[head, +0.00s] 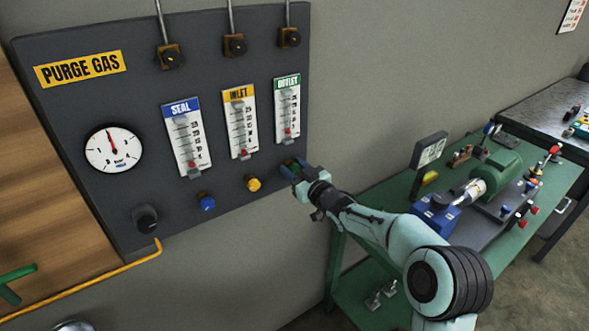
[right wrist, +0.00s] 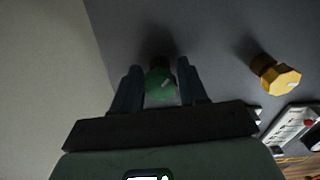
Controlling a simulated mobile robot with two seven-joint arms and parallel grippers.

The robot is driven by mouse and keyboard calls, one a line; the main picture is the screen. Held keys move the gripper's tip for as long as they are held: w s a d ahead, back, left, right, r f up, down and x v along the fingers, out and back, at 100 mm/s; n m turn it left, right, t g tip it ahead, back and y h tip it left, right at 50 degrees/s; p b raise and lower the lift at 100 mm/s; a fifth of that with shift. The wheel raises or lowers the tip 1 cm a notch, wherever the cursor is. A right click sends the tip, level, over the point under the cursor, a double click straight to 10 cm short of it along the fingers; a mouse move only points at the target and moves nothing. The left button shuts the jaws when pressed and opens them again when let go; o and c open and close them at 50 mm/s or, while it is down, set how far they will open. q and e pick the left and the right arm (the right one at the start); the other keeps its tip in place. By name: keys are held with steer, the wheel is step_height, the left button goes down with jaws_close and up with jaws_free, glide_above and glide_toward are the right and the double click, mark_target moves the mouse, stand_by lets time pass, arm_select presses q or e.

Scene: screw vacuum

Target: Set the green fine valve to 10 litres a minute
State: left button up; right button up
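The green fine valve (right wrist: 160,84) is a knob on the dark purge gas panel, below the outlet flow tube (head: 287,108) with its green label. In the right wrist view it sits between the fingers of my right gripper (right wrist: 159,88), one on each side and very close. I cannot tell whether both fingers touch it. In the head view my right gripper (head: 296,172) is at the panel's lower right edge and mostly hides the knob. The outlet tube's red float sits low; its scale is too small to read. My left gripper is not in view.
A yellow knob (head: 253,184) and a blue knob (head: 207,203) sit left of my gripper, under the inlet and seal tubes. A black knob (head: 146,218) and a round gauge (head: 113,148) are further left. A green bench (head: 362,206) with a pump stands at right.

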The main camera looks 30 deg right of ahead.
steer(key=c, duration=0.6)
steer(key=shift+o, duration=0.2)
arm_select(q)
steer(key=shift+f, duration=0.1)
arm_select(e)
steer(key=shift+f+n+b, duration=0.1)
steer(key=shift+n+b, duration=0.5)
steer(key=shift+b, duration=0.15)
steer(key=n+b, duration=0.3)
steer(key=n, duration=0.1)
steer(key=shift+b, duration=0.35)
steer(key=n+b, duration=0.2)
steer(key=n, duration=0.2)
steer(key=shift+b, duration=0.3)
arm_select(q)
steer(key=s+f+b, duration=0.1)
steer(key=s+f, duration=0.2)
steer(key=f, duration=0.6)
arm_select(e)
steer(key=shift+n, duration=1.2)
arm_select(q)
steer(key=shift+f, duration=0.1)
arm_select(e)
steer(key=shift+d, duration=0.1)
